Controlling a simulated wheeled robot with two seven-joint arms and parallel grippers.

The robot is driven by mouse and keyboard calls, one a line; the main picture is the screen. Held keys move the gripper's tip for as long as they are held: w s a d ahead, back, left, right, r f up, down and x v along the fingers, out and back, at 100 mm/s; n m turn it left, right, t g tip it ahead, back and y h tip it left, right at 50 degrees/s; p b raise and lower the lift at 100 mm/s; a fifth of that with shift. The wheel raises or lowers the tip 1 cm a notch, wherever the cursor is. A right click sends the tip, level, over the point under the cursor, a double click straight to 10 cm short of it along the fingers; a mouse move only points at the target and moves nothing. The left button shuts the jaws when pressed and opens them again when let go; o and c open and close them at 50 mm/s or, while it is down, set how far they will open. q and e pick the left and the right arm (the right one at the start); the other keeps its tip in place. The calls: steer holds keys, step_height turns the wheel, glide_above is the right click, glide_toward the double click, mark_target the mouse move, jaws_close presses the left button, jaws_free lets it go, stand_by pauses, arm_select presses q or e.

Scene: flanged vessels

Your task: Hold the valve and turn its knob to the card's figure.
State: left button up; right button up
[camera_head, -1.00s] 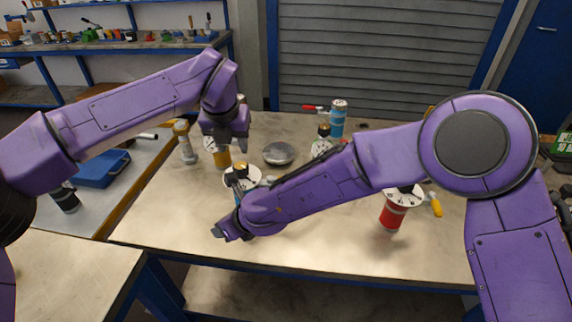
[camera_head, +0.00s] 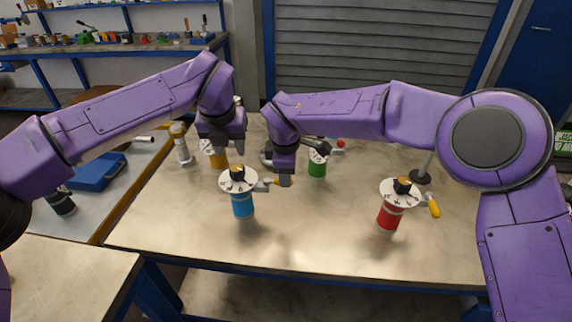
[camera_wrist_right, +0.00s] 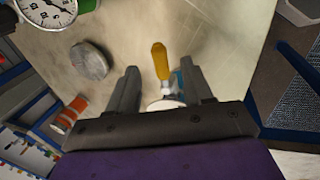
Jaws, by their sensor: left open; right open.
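A blue valve (camera_head: 243,206) stands upright on the bench, with a white dial and a black and gold knob (camera_head: 238,173) on top. Its side handle points right, with a yellow grip (camera_wrist_right: 159,60). My right gripper (camera_head: 284,176) points down at this handle. In the right wrist view its fingers (camera_wrist_right: 160,78) are open on either side of the handle, with gaps. My left gripper (camera_head: 223,147) is open, above and in front of a yellow-orange valve (camera_head: 217,160), which it partly hides. I see no card with a readable figure.
A green valve (camera_head: 317,166) stands right of my right gripper. A red valve (camera_head: 390,216) with a yellow-gripped handle stands further right. A grey round disc (camera_wrist_right: 89,61) lies behind my right gripper. A blue case (camera_head: 98,172) is at left. The front of the bench is clear.

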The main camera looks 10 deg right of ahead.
steer(key=x, duration=0.7)
steer(key=shift+f, duration=0.35)
steer(key=shift+w, duration=0.1)
jaws_close()
stand_by(0.4)
